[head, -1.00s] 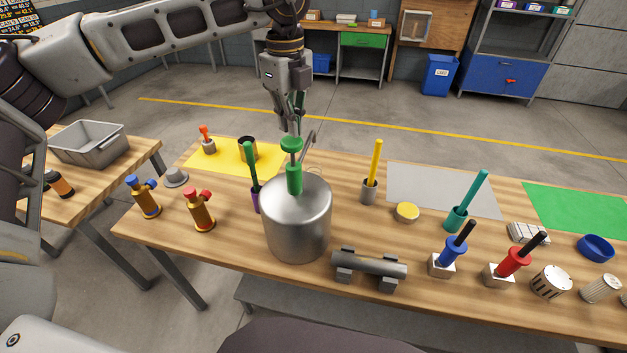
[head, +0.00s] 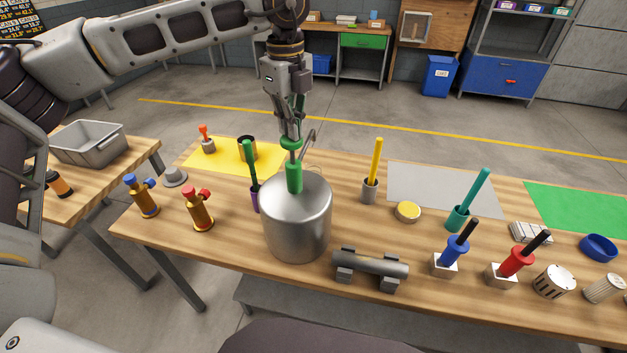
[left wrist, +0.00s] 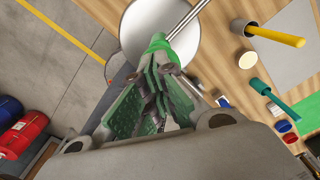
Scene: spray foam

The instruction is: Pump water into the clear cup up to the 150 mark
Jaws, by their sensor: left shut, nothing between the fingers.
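A silver metal canister (head: 297,225) stands on the table. Its pump has a green sleeve (head: 294,178) and a green knob (head: 290,144) on a raised rod. My left gripper (head: 290,136) is shut and empty, pointing down with its fingertips at the knob; I cannot tell if they press on it. The left wrist view also shows the fingers (left wrist: 150,98) over the green knob (left wrist: 158,43). A faint clear rim, likely the clear cup (head: 315,169), shows behind the canister, mostly hidden. Its mark and water level are not readable.
A green-handled tool (head: 250,165) in a purple holder stands close left of the canister. A grey cylinder on blocks (head: 370,263) lies in front right. A yellow rod (head: 375,165) in a grey holder stands right.

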